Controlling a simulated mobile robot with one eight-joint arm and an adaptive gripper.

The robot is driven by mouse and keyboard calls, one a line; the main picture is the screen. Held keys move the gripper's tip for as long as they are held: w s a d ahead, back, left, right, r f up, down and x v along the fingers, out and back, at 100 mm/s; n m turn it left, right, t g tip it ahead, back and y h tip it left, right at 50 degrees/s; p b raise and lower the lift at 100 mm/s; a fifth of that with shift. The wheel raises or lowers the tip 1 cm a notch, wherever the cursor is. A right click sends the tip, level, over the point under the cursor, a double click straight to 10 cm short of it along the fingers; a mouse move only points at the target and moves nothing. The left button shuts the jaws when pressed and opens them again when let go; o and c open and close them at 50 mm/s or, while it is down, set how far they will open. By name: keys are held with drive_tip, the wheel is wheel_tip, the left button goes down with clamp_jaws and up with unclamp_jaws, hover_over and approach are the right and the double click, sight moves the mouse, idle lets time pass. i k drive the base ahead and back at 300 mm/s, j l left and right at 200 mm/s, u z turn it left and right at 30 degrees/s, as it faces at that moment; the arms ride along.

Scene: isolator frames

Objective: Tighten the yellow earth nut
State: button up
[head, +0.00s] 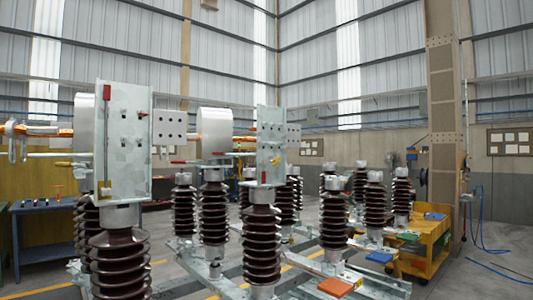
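My gripper does not show in the head view. Two isolator frames stand in front, each with an upright grey metal plate on a brown ribbed insulator. Another yellow piece (70,164) lies just left of the nearer left plate (124,150). Both are too small to tell whether either is the earth nut, or how tight it is.
More insulators on steel beams fill the floor behind. A blue workbench (45,222) is at left, and a yellow cart (432,245) at right. Open floor lies at far right.

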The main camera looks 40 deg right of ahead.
sight(275, 162)
drive_tip(key=z, duration=1.25)
